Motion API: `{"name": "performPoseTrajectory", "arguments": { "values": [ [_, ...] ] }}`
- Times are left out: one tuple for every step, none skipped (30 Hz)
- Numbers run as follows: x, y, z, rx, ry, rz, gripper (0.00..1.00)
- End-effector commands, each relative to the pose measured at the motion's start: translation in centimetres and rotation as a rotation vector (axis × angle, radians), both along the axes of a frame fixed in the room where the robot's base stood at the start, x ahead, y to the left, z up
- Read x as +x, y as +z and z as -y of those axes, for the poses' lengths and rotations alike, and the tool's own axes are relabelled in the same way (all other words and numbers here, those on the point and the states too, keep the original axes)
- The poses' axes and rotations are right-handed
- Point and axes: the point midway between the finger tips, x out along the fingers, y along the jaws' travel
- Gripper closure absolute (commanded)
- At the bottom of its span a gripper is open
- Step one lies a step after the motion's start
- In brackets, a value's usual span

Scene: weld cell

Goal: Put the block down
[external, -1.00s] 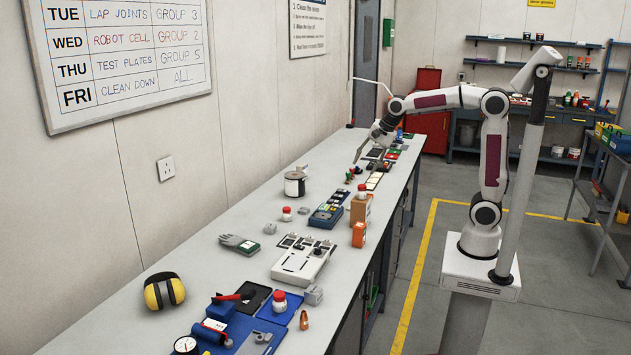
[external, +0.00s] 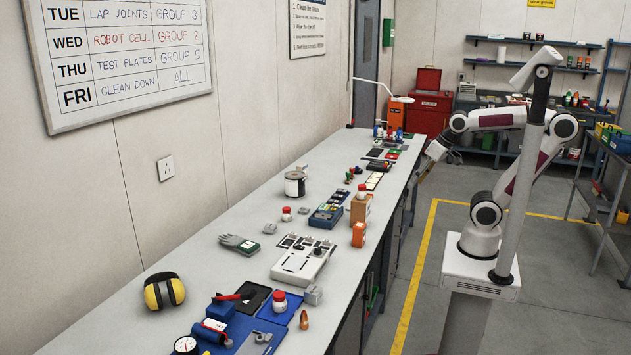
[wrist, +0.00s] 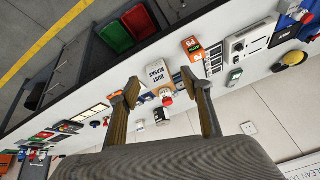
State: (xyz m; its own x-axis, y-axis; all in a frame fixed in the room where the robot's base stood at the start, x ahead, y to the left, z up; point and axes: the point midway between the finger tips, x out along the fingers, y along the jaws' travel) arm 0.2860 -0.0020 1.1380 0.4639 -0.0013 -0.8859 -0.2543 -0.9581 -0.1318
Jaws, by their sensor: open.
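My gripper (wrist: 162,88) is open in the wrist view, with nothing between its fingers. In the external view my gripper (external: 425,168) hangs off the right edge of the bench (external: 225,222), over the aisle. Small grey blocks rest on the bench: one (external: 313,295) beside the white control box, one (external: 270,228) near the glove, and one (external: 303,211) beside a red-capped jar. I cannot tell which one the task means.
A brown dust-mask box (wrist: 158,78) and an orange box (wrist: 192,48) stand near the bench edge. The white control box (external: 302,260) and ear defenders (external: 164,291) lie nearer the camera. Red (wrist: 112,34) and green bins (wrist: 140,24) sit below the bench.

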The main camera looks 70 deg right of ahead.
Motion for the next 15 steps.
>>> {"name": "performPoseTrajectory", "arguments": {
  "values": [
    [-1.0, -0.4, -0.1, -0.025, 0.047, 0.004, 0.53],
    [-1.5, -0.7, -0.1, -0.039, 0.076, 0.005, 0.53],
    [-2.0, -1.0, -0.1, -0.058, 0.112, 0.006, 0.53],
    [-2.5, -1.3, -0.1, -0.072, 0.137, 0.007, 0.53],
    [-2.8, -1.5, -0.1, -0.084, 0.159, 0.007, 0.53],
    [-3.2, -1.7, -0.2, -0.098, 0.186, 0.009, 0.53],
    [-3.5, -1.9, -0.2, -0.106, 0.202, 0.008, 0.53],
    [-3.7, -2.1, -0.2, -0.115, 0.218, 0.009, 0.53],
    [-3.9, -2.2, -0.2, -0.123, 0.233, 0.01, 0.53],
    [-4.1, -2.3, -0.2, -0.127, 0.243, 0.01, 0.53],
    [-4.2, -2.4, -0.2, -0.131, 0.249, 0.01, 0.53],
    [-4.3, -2.5, -0.2, -0.134, 0.255, 0.009, 0.53],
    [-4.3, -2.5, -0.2, -0.136, 0.257, 0.009, 0.53],
    [-4.3, -2.5, -0.2, -0.137, 0.259, 0.009, 0.53],
    [-4.3, -2.5, -0.2, -0.137, 0.26, 0.009, 0.53]
  ]
}}
